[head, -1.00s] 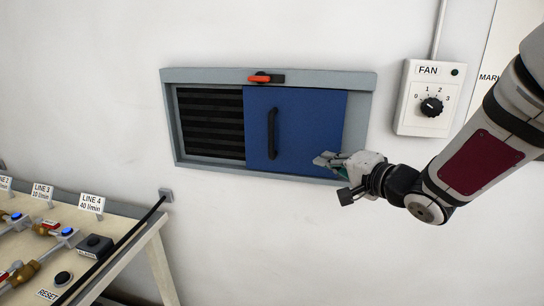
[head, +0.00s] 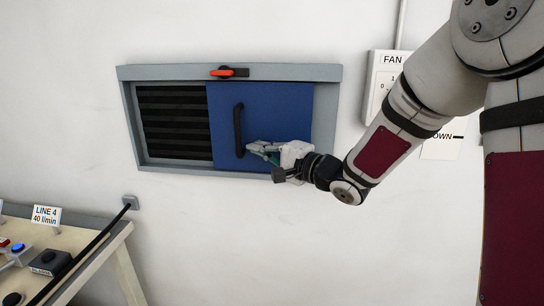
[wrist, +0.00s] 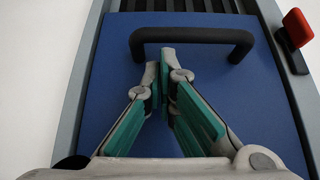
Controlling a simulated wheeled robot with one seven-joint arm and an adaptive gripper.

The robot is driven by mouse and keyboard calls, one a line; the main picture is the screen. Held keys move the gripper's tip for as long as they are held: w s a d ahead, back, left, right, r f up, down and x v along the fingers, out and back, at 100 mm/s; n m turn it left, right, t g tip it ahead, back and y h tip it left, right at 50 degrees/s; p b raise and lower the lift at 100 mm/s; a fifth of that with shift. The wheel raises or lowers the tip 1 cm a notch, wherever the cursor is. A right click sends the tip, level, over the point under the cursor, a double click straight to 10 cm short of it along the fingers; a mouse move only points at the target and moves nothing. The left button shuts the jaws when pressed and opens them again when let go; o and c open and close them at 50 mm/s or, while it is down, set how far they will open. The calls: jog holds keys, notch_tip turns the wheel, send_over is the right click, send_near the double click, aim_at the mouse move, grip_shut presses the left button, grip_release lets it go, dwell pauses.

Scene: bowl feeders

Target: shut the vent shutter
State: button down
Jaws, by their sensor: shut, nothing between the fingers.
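The vent shutter is a blue sliding panel (head: 285,110) in a grey frame (head: 290,73). It covers the right part of the opening, and dark louvres (head: 172,125) show at the left. A black bar handle (head: 238,130) stands upright on the panel near its left edge. The handle also shows in the wrist view (wrist: 190,36). My gripper (head: 250,148) is shut and empty in front of the panel, just right of the handle's lower part. In the wrist view its fingertips (wrist: 167,58) lie close to the handle's side; I cannot tell if they touch it.
A red-orange lever (head: 228,72) sits on the top of the frame. A fan control box (head: 376,90) is on the wall at right, partly behind my arm. A workbench (head: 95,262) with valves and a black rail stands at lower left.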

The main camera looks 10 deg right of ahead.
jog(key=shift+w+a, duration=0.3)
jog(key=shift+w, duration=0.05)
jog(key=w+a, duration=0.2)
jog(key=a, duration=0.5)
jog(key=w+a+b, duration=0.1)
jog(key=w+a, duration=0.1)
jog(key=a, duration=0.6)
jog(key=w+a, duration=0.3)
jog(key=a, duration=0.4)
jog(key=shift+a+b, duration=0.15)
jog(key=shift+b, duration=0.25)
